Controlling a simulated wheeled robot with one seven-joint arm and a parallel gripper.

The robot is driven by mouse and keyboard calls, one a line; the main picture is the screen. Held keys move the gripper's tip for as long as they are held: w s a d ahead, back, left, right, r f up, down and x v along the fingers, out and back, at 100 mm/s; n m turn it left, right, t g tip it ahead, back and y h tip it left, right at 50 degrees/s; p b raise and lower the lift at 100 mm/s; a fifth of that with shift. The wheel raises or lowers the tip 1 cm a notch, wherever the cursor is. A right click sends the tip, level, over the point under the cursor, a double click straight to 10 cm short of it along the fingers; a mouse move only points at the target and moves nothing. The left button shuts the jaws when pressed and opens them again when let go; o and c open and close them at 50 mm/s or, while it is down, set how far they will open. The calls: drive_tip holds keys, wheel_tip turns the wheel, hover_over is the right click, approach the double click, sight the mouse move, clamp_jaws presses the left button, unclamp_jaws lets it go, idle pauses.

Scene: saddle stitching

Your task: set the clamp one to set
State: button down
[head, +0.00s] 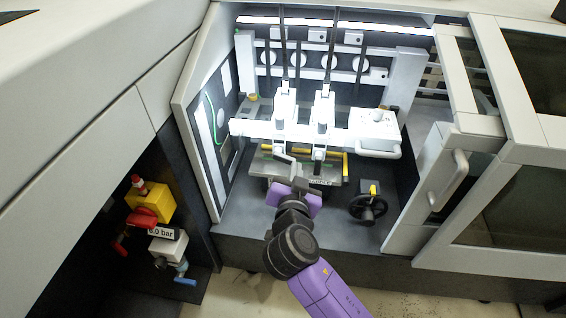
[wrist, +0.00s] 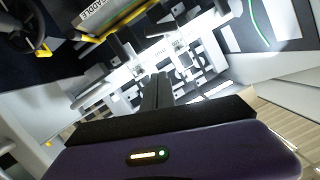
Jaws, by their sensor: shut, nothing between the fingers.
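Two white clamp-like units hang side by side from a white crossbar inside the lit machine bay. The left unit (head: 285,108) and the right unit (head: 323,112) look alike, and I cannot read which is number one. A grey angled lever (head: 283,156) shows below the left unit. My gripper (head: 299,181) is in front of and below the left unit, close to this lever; whether they touch I cannot tell. In the wrist view my gripper (wrist: 157,88) has its dark fingers together with nothing between them, pointing into the bay.
A black handwheel (head: 368,206) stands at the bay's lower right. A yellow-edged metal plate (head: 332,172) lies under the clamps. A white door with a handle (head: 456,178) is right of the opening. Red and yellow valve fittings (head: 150,203) are outside, left.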

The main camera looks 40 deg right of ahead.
idle(0.3)
drive_tip(key=p, duration=0.1)
hover_over(291, 161)
drive_tip(key=s+a, duration=0.1)
drive_tip(key=s, duration=0.2)
wheel_tip(291, 161, down, 2)
drive_tip(key=f, duration=0.1)
drive_tip(key=w+f, duration=0.1)
drive_tip(key=f, duration=0.1)
drive_tip(key=shift+w, duration=0.2)
drive_tip(key=shift+w+a+f, duration=0.15)
drive_tip(key=shift+f, duration=0.4)
drive_tip(key=shift+f+b, duration=0.1)
drive_tip(key=shift+b, duration=0.3)
drive_tip(key=shift+f+m+b, duration=0.1)
drive_tip(key=shift+m+b, duration=0.3)
drive_tip(key=shift+b, duration=0.25)
